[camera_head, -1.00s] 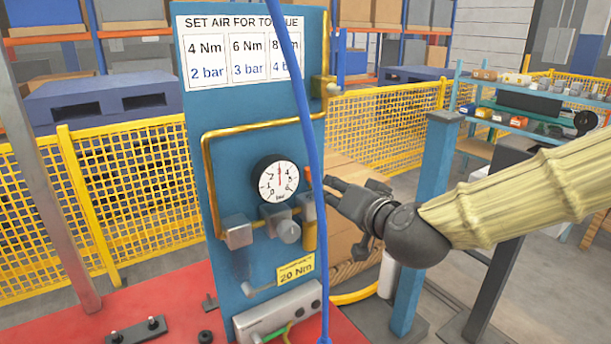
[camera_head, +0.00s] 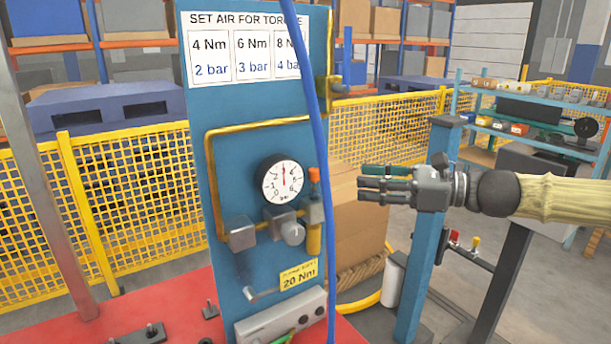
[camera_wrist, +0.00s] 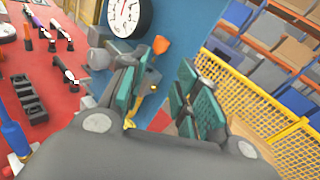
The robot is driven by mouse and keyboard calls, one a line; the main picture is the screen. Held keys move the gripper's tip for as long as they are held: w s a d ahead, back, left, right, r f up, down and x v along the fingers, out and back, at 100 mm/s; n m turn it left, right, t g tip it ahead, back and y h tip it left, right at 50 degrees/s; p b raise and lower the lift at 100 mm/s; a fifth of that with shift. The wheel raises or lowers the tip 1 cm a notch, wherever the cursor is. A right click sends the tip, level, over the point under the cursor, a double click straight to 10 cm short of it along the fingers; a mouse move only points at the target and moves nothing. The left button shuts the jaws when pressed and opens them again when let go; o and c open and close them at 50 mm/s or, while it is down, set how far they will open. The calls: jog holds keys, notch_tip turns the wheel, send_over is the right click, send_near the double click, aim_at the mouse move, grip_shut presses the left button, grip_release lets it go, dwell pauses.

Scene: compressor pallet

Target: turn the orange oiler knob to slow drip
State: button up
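The orange oiler knob (camera_head: 314,174) sits on top of the oiler on the blue panel (camera_head: 235,170), right of the pressure gauge (camera_head: 283,180). The oiler's yellow bowl (camera_head: 314,240) hangs below it. In the wrist view the orange knob (camera_wrist: 160,46) shows just beyond my fingers, between their tips and nearer the left one. My gripper (camera_head: 362,184) is to the right of the knob in the head view, pointing left and apart from it. In the wrist view my gripper (camera_wrist: 170,82) has its two green-padded fingers spread, with nothing held between them.
A grey regulator knob (camera_head: 292,233) sits left of the oiler. A blue post (camera_head: 428,200) and cardboard boxes (camera_head: 358,235) stand behind my gripper. Yellow mesh fence (camera_head: 385,130) runs behind.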

aim_at(314, 176)
jog(key=shift+m+g+y, duration=0.3)
jog(key=shift+m+y, duration=0.2)
jog(key=shift+r+x, duration=0.2)
jog(key=shift+x, duration=2.25)
jog(key=shift+r+x, duration=0.2)
jog(key=shift+x, duration=2.25)
jog(key=shift+w, duration=0.1)
grip_shut()
